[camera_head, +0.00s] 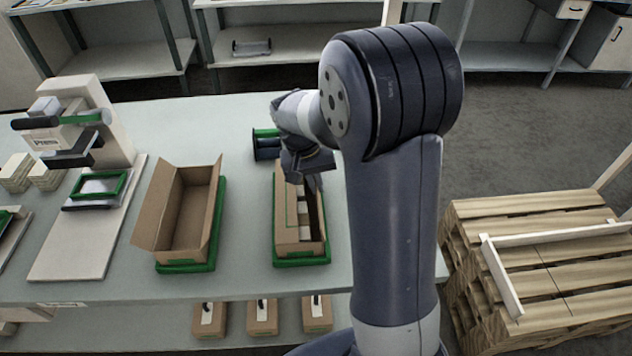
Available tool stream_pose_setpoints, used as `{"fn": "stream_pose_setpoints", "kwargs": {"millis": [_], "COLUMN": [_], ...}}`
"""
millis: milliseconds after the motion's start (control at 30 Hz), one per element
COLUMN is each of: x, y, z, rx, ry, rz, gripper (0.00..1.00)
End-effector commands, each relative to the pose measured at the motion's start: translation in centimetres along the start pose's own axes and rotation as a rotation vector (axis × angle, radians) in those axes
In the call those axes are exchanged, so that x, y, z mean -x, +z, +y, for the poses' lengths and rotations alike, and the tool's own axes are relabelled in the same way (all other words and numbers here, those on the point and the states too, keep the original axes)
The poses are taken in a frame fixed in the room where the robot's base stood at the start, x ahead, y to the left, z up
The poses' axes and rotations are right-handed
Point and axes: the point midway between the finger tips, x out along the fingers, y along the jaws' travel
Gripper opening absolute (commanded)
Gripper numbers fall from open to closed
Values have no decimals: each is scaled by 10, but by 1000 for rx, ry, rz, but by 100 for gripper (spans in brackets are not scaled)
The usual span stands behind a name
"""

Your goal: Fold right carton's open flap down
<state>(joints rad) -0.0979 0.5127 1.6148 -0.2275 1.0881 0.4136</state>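The right carton (288,236) is a narrow brown box seated in a green-rimmed holder (302,262) on the table, left of my arm. Its top is at least partly open, with pale pieces showing inside and a dark strip along the right of the opening. My gripper (312,184) points down over the middle to far part of this carton, very close to its top. Whether it touches a flap, and whether its fingers are open or shut, cannot be made out. My gripper and wrist hide the far part of the carton, and the open flap is not clearly visible.
The left carton (196,215), with flaps standing out, sits in another green holder (217,205). A green and dark fixture (265,146) stands behind the right carton. A press (75,130) is at left, small boxes (262,316) are below the front edge, pallets (550,250) at right.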

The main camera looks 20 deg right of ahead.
Motion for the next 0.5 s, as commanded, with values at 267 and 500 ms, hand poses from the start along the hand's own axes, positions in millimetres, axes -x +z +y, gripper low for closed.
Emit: {"fn": "stream_pose_setpoints", "kwargs": {"millis": [267,500], "x": [0,0], "y": [0,0], "z": [0,-5], "rx": [1,4], "ry": [4,72], "rz": [0,1], "gripper": [0,0]}}
